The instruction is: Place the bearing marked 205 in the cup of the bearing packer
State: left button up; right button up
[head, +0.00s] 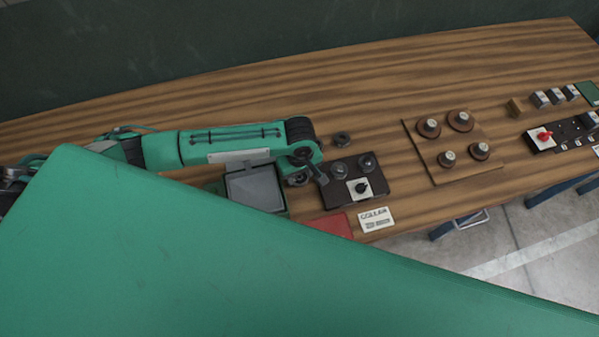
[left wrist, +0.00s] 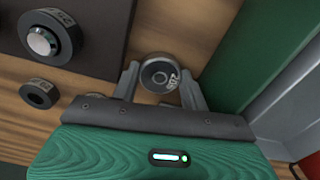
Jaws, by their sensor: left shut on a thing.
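My left gripper (head: 303,172) is over the bench, just left of a dark base plate (head: 378,180). In the left wrist view its two fingers (left wrist: 160,88) are shut on a small grey bearing (left wrist: 160,75). The number on its face is turned and blurred; it may be 205. The bearing partly shows in the head view (head: 297,180). My right gripper is not in view.
A card (head: 376,219) and red pad (head: 330,225) lie in front. A wooden board with several spindles (head: 437,165) stands right.

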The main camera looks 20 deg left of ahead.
pick_arm(q)
jog(key=shift+f, duration=0.2)
jog(key=o, duration=0.9)
